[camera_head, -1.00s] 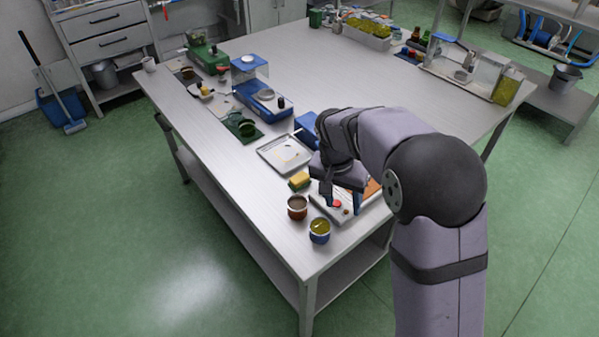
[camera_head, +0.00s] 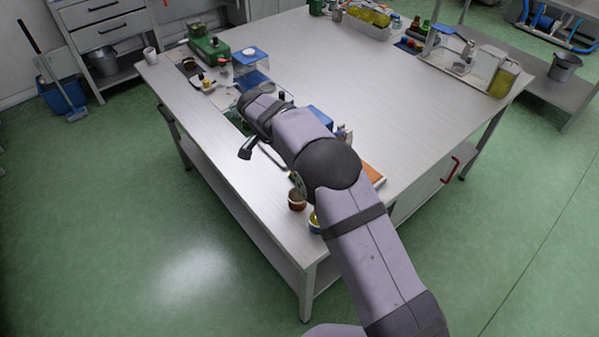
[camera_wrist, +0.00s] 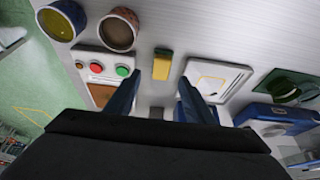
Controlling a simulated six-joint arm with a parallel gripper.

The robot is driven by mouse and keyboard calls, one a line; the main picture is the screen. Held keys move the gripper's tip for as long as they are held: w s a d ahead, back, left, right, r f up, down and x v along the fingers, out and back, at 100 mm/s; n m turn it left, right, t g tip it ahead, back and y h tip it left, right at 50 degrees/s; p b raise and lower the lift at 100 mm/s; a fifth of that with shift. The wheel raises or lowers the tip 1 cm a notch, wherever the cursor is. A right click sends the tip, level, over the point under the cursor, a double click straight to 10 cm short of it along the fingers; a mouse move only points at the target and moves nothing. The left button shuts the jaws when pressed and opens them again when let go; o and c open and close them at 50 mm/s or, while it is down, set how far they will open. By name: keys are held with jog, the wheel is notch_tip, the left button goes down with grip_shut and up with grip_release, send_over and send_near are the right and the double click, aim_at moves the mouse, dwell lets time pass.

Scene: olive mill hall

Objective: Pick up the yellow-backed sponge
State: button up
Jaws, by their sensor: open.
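The yellow-backed sponge (camera_wrist: 161,66) lies on the metal table, upper middle in the wrist view. It shows a yellow face and a darker strip along one edge. In the head view it is hidden behind my arm. My gripper (camera_wrist: 158,94) is open and empty. Its two dark blue fingers stand apart in the wrist view, with the sponge ahead of the gap and untouched. In the head view my wrist is over the table's near-left side, and the fingers are mostly hidden.
A control box with red and green buttons (camera_wrist: 99,66) and two bowls, one brown (camera_wrist: 117,31) and one with yellow contents (camera_wrist: 58,22), lie left of the sponge in the wrist view. A white tray (camera_wrist: 216,76) is close on its right, with a blue device (camera_wrist: 262,114) beyond.

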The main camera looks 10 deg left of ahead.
jog(key=shift+p+x, duration=1.25)
jog(key=shift+x, duration=1.8)
jog(key=shift+w+a, duration=0.1)
jog(key=shift+c, duration=0.5)
jog(key=c, duration=0.9)
